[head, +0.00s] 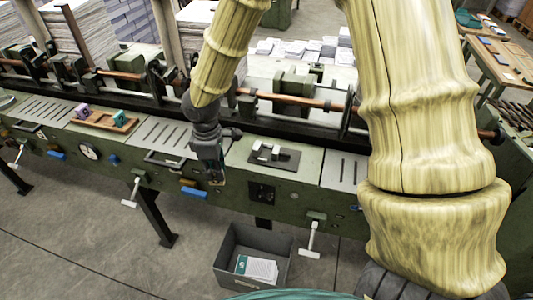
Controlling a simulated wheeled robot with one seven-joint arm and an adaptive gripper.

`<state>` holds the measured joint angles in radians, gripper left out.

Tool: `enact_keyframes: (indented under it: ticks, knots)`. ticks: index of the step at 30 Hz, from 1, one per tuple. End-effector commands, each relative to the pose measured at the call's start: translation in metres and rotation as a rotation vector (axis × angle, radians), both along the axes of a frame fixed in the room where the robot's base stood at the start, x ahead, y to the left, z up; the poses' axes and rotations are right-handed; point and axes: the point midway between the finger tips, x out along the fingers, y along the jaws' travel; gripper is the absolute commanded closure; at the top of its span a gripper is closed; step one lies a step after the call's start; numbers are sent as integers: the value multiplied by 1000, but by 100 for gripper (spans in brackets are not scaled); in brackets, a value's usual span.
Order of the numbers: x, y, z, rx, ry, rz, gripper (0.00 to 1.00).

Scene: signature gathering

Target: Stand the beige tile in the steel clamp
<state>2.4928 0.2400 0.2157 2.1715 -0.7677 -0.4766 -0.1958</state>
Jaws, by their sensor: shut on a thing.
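My gripper (216,178) hangs pointing down at the front edge of the green machine bench, left of the dark plate. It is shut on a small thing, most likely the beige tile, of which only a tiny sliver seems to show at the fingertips. The steel clamp (267,151) appears as pale blocks on a dark plate (288,161) on the bench top, to the right of my gripper and apart from it. The tile's tilt cannot be made out.
A wooden tray (128,124) with purple (81,111) and teal (119,116) blocks lies on the bench to the left. Levers (310,238) stick out at the bench front. A grey bin (226,265) with papers stands on the floor below. A copper-coloured rod runs behind.

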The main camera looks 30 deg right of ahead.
Motion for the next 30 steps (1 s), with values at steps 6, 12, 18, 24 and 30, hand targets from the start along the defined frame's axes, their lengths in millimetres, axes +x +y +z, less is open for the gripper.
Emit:
enact_keyframes:
  ticks: [6, 12, 18, 24, 30]
  knots:
    - [-11, -5, 24, 2, 1, 328, 100]
    - [-21, -9, 44, 3, 2, 637, 100]
    - [-31, -13, 63, 4, 3, 945, 100]
    - [-40, -15, 77, 4, 4, 1195, 100]
    - [-44, -17, 83, 5, 6, 1322, 100]
